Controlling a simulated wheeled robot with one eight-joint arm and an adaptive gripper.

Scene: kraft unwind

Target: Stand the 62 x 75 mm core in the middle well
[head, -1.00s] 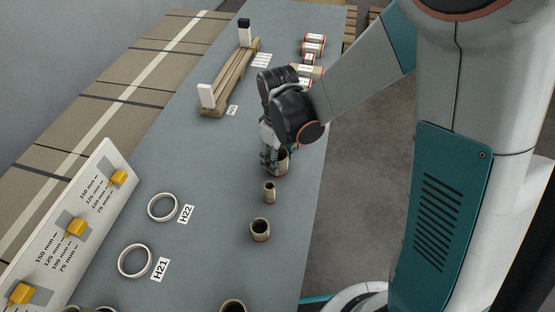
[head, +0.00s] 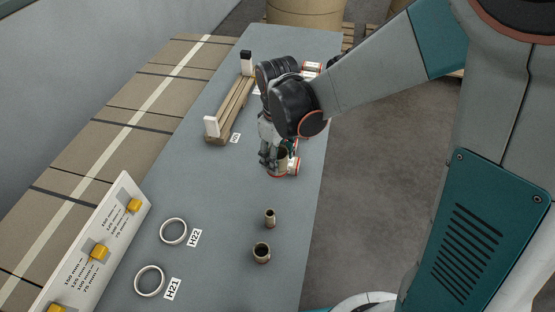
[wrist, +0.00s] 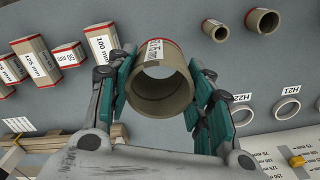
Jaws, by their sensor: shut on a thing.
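My gripper (head: 275,163) is shut on a brown cardboard core with a red edge and a white label. The core (wrist: 160,90) sits between the fingers in the wrist view; its label is partly hidden, ending in "5 mm". In the head view the held core (head: 282,157) appears near the table's right edge, partly covered by the fingers; I cannot tell its exact height. Two white rings lie on the table, one by the H22 tag (head: 173,231) and one by the H21 tag (head: 149,281). I cannot tell which place is the middle well.
A small core (head: 270,218) and a wider core (head: 261,253) stand nearer. A wooden rack (head: 232,105) with end posts is at back left. A scale board (head: 98,250) with yellow sliders stands front left.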

